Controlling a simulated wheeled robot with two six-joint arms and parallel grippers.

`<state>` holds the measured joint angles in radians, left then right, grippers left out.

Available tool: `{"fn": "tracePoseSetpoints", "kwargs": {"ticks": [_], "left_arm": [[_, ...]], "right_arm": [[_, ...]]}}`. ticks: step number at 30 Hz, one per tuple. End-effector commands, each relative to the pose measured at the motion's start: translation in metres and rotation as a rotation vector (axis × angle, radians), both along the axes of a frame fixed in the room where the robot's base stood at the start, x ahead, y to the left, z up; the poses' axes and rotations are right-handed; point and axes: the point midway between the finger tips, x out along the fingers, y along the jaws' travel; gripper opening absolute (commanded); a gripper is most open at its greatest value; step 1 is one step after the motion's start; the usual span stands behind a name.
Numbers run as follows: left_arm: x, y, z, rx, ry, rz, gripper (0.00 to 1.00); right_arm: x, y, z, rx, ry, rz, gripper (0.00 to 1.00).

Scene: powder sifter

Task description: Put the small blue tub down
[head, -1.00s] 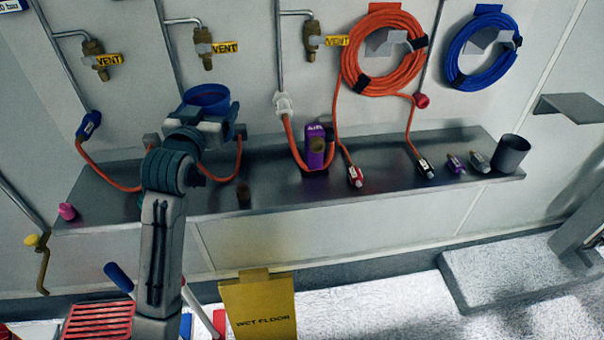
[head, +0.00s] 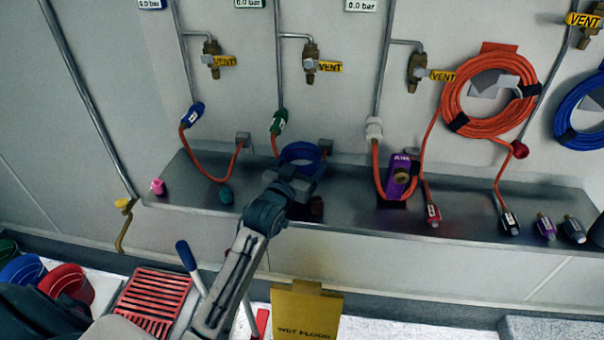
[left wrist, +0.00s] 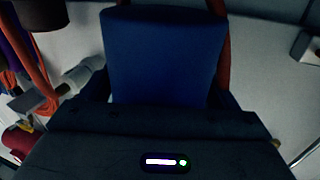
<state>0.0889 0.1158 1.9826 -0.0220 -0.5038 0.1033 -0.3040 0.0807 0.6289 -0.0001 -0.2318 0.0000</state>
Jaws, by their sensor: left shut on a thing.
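The small blue tub (head: 300,153) is in my left gripper (head: 293,182), above or at the steel shelf (head: 350,203) near the wall. It looks roughly upright with its open rim up. In the left wrist view the tub's blue side (left wrist: 163,55) fills the space between the jaws, so the gripper is shut on it. I cannot tell whether its base touches the shelf, as the gripper hides it. My right gripper is not in view.
A green connector (head: 278,122) hangs on its hose just behind the tub. A small dark brown item (head: 316,206) stands close at right, a purple block (head: 398,180) farther right. A teal piece (head: 226,195) and pink piece (head: 158,187) are left. Bare shelf lies between.

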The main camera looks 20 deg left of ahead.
Motion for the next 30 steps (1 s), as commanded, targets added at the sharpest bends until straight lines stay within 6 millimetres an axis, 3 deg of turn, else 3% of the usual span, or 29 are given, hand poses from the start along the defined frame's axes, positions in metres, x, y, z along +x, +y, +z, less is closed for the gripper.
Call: {"fn": "tracePoseSetpoints", "kwargs": {"ticks": [9, 20, 21, 23, 30], "left_arm": [[0.000, 0.000, -0.037, 0.000, -0.001, -0.001, 0.48], [0.000, 0.000, -0.041, 0.000, -0.001, 0.000, 0.48], [0.000, 0.000, -0.041, 0.000, 0.000, 0.000, 0.88], [0.000, 0.000, -0.041, 0.000, 0.000, 0.000, 1.00], [0.000, 0.000, -0.040, 0.000, 0.000, 0.000, 1.00]], "right_arm": [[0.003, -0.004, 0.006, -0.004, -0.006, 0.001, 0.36], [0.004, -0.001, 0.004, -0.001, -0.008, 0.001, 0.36], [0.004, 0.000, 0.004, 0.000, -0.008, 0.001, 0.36], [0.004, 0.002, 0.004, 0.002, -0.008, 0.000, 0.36], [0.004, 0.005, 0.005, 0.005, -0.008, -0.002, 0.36]]}}
